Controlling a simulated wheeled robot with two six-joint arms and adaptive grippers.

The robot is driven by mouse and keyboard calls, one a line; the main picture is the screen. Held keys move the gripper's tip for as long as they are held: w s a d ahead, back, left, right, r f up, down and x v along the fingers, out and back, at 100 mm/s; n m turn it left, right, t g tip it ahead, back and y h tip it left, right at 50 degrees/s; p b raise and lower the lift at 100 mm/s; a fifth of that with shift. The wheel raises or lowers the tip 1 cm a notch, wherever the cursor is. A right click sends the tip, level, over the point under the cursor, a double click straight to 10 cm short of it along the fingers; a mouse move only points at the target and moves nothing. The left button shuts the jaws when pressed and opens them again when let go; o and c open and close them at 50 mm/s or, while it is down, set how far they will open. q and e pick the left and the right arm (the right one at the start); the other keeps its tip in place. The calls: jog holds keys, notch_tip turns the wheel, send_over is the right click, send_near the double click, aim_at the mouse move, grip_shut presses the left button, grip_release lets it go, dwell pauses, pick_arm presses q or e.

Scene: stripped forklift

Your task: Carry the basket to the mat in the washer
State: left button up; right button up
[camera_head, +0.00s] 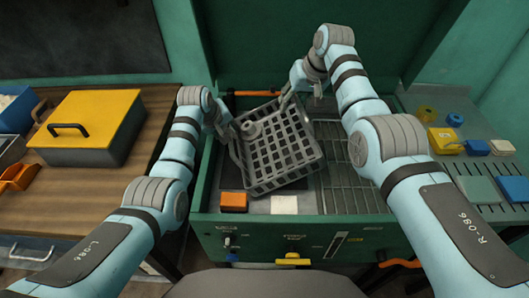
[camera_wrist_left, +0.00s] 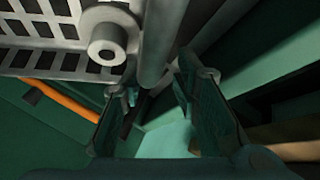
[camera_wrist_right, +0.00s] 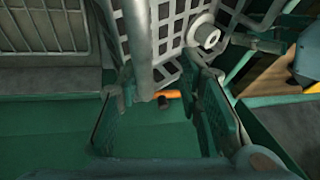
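The grey lattice basket (camera_head: 283,163) is over the left part of the washer, turned at an angle and seemingly tilted. A dark mat (camera_head: 232,178) shows at its left edge; the rest is hidden under the basket. My left gripper (camera_head: 228,128) is at the basket's left side. In the left wrist view its fingers (camera_wrist_left: 157,95) stand apart, with a grey basket bar (camera_wrist_left: 160,45) between them. My right gripper (camera_head: 288,97) is at the basket's far edge. Its fingers (camera_wrist_right: 165,95) also stand apart around a grey bar (camera_wrist_right: 138,45). Contact with the bars is unclear.
A wire rack (camera_head: 352,185) fills the washer's right part. An orange block (camera_head: 233,202) and a white block (camera_head: 284,205) sit at its front. A yellow-lidded box (camera_head: 90,120) stands on the left bench. Small items lie on the right counter (camera_head: 440,100).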

pick_arm(q)
jog(key=shift+s+a+r, duration=0.1)
jog(key=shift+r, duration=0.4)
jog(key=v, duration=0.7)
pick_arm(e)
jog(key=shift+a, duration=0.1)
pick_arm(q)
jog(key=shift+s, duration=0.1)
pick_arm(e)
jog(key=shift+o, duration=0.4)
jog(key=o, duration=0.8)
jog(key=shift+c, duration=0.2)
